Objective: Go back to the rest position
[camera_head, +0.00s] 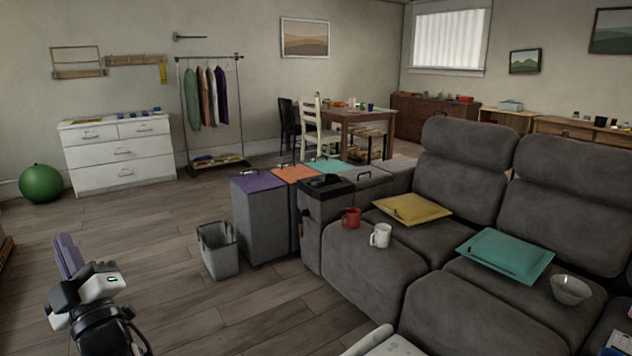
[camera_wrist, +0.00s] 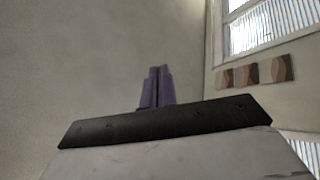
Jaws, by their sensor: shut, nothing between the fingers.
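My gripper (camera_head: 68,256) is at the lower left of the head view, with its purple fingers pointing up, above the wooden floor. The fingers are together with nothing between them. The wrist view shows the same purple fingers (camera_wrist: 157,87) side by side against a bare wall, with a window (camera_wrist: 262,28) at the upper right. No object touches the gripper in either view.
A grey bin (camera_head: 218,252) stands on the floor right of my gripper. Beyond are a white dresser (camera_head: 120,172), a green ball (camera_head: 41,183) and a clothes rack (camera_head: 180,110). A grey sofa (camera_head: 440,310) fills the right. Floor between dresser and bin is clear.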

